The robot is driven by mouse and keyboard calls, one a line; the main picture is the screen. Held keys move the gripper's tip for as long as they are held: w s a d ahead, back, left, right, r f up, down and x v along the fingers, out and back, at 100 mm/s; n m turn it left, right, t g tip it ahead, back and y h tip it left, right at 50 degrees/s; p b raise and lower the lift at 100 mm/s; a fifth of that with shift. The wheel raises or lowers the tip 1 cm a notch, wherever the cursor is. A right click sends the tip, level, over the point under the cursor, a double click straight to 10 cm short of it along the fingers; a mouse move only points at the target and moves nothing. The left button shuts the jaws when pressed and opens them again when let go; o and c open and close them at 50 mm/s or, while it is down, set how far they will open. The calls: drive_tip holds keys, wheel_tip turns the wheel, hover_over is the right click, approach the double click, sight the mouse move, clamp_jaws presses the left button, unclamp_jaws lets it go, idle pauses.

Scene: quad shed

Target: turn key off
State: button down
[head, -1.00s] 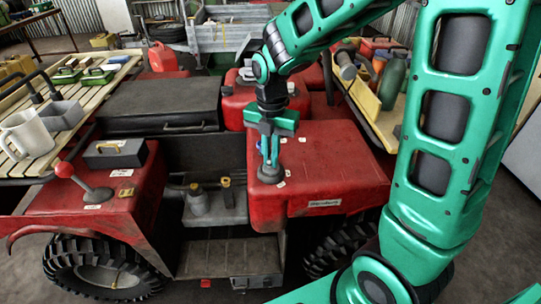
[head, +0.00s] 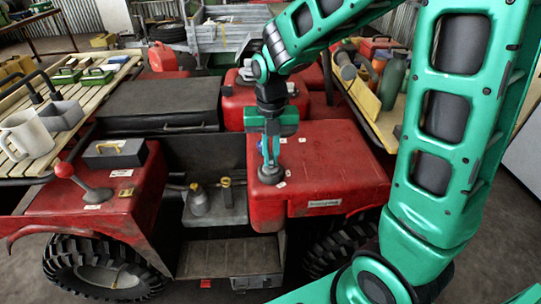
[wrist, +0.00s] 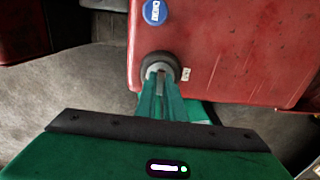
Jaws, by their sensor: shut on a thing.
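My gripper (head: 270,165) points down at the near left corner of the red body panel (head: 330,165). In the wrist view my gripper (wrist: 160,75) has its fingers close together over a round dark key switch (wrist: 148,58), shut on the key at its centre. The key itself is mostly hidden between the fingertips. The switch's dark round base (head: 268,177) shows under the fingers in the head view. A small white label (wrist: 186,74) is beside the switch. A blue round button (wrist: 154,12) sits on the same red panel, beyond the switch.
A lever with a red knob (head: 64,170) and a grey box with a yellow handle (head: 115,153) are on the left red fender.

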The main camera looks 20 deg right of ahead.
drive_tip(key=c, duration=1.9)
unclamp_jaws()
drive_tip(key=shift+o, duration=0.2)
drive_tip(key=shift+r, duration=4)
